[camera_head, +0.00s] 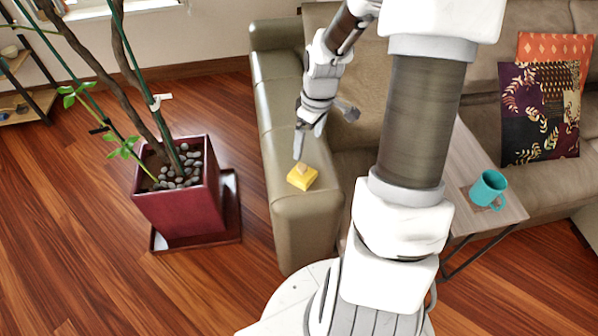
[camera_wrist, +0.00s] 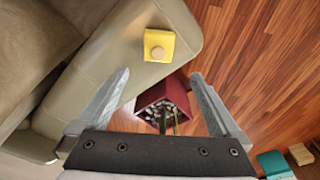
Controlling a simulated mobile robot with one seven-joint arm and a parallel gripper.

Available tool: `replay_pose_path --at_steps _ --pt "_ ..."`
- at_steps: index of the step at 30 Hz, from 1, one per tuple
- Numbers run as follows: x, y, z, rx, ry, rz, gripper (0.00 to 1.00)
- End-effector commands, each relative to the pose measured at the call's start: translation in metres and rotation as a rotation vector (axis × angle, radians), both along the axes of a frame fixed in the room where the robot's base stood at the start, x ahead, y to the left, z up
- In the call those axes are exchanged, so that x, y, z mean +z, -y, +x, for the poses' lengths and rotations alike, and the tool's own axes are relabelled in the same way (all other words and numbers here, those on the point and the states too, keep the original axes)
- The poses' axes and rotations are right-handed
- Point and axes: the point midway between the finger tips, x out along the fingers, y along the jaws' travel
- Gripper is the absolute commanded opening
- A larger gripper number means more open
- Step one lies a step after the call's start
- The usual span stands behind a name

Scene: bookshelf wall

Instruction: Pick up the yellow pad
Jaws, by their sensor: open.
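The yellow pad (camera_head: 302,180) lies on top of the sofa's armrest (camera_head: 308,215), near its front end. A small tan round piece (camera_head: 301,168) sits on the pad. In the wrist view the yellow pad (camera_wrist: 159,45) is at the upper middle, with the tan round piece (camera_wrist: 157,52) on its face. My gripper (camera_wrist: 160,85) is open and empty, its two fingers wide apart. The pad appears beyond the fingertips and between their lines. In the head view my gripper (camera_head: 318,130) is above the armrest, just behind and above the pad, apparently not touching it.
A dark red planter (camera_head: 178,208) with stones and a tall plant stands left of the sofa. A small side table (camera_head: 480,165) with a teal mug (camera_head: 488,188) stands at the right. Patterned cushions (camera_head: 540,112) rest on the sofa. Wooden floor (camera_head: 75,215) at left is clear.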

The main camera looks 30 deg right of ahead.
Motion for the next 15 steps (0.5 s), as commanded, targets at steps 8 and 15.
replay_pose_path --at_steps 8,15 --pt "-0.066 -0.004 0.006 -0.001 -0.003 0.002 1.00" --pt "-0.095 -0.006 0.010 -0.002 0.000 -0.001 1.00"
